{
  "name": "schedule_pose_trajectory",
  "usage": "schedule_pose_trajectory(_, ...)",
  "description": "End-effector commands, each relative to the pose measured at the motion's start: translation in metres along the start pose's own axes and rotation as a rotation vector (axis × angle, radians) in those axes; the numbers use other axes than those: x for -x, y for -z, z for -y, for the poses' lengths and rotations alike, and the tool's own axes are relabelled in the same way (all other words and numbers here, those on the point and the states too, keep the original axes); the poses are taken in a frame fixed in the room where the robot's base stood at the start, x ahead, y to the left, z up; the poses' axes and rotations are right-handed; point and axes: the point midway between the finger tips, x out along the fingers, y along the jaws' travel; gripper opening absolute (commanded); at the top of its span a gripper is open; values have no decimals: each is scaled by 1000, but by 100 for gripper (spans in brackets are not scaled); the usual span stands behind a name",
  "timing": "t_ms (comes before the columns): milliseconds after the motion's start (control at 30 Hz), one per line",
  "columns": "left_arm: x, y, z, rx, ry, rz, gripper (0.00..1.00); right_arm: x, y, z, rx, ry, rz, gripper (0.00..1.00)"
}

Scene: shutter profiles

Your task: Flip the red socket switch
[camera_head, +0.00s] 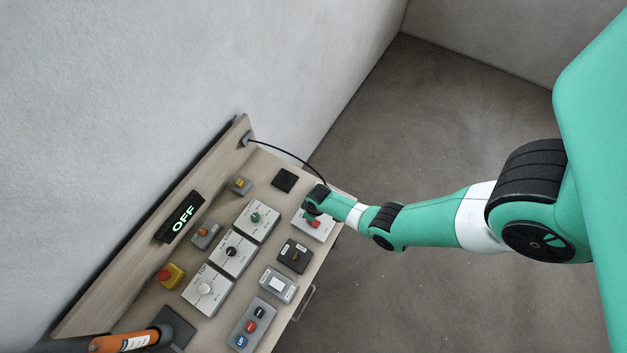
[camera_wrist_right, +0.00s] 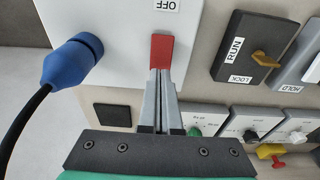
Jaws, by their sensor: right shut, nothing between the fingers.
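The red socket switch (camera_wrist_right: 161,51) is a small red rocker on a white socket plate (camera_wrist_right: 118,25), with an OFF label (camera_wrist_right: 166,5) beside it. In the head view the red switch (camera_head: 314,224) shows small on the white plate, partly covered by my right gripper. My right gripper (camera_wrist_right: 159,73) is shut and empty. Its fingertips are at the lower edge of the red switch in the wrist view; I cannot tell whether they touch it. A blue plug (camera_wrist_right: 75,60) with a black cable sits in the socket plate. My left gripper is not in view.
The panel (camera_head: 212,219) carries a green-lit OFF display (camera_head: 182,217), a yellow-and-red button (camera_head: 171,275), knob boxes, and a block of colored buttons (camera_head: 251,324). An orange handle (camera_head: 126,342) is at the lower left. A black-and-yellow RUN/LOCK switch (camera_wrist_right: 252,47) sits close beside the socket.

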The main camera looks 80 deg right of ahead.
Motion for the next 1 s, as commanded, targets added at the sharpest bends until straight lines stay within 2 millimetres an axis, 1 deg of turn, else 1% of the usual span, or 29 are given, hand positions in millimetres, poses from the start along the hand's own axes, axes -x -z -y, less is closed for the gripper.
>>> schedule_pose_trajectory(367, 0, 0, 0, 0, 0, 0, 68, 0, 0, 0, 0, 0, 0, 0)
schedule_pose_trajectory(1000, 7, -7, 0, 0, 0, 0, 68, -10, -2, 0, 0, 0, 0, 0)
